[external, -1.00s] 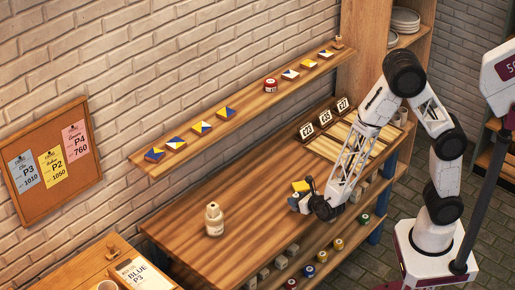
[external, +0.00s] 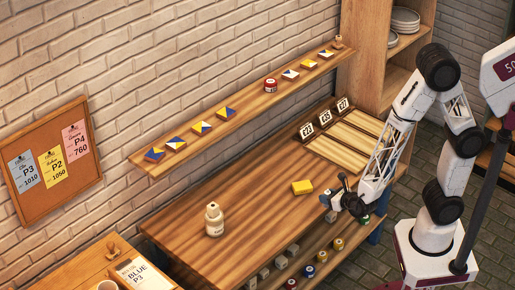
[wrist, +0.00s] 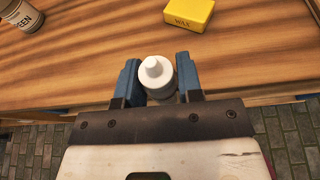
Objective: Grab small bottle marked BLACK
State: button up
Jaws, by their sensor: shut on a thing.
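My gripper (wrist: 160,85) is shut on a small white bottle (wrist: 156,72) in the wrist view. The bottle stands between the two blue fingers, seen from above with its white nozzle towards the camera. Its label is hidden, so I cannot tell whether it is marked BLACK. In the external view my gripper (external: 335,196) is at the table's front edge, right of the yellow block (external: 302,187). The held bottle is too small to make out there.
The yellow block, lettered WAX (wrist: 189,14), lies on the wooden table (external: 255,215). A larger white bottle (external: 214,220) stands further left; its label ends in "EEN" in the wrist view (wrist: 24,16). Small coloured pots (external: 322,256) sit on the shelf below. The table's middle is clear.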

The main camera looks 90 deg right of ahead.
jog(key=shift+s+a+r, duration=0.1)
jog(key=shift+s+a, duration=0.05)
jog(key=shift+s, duration=0.75)
jog(key=shift+s+a+r, duration=0.1)
jog(key=shift+s+a, duration=0.05)
jog(key=shift+s, duration=0.7)
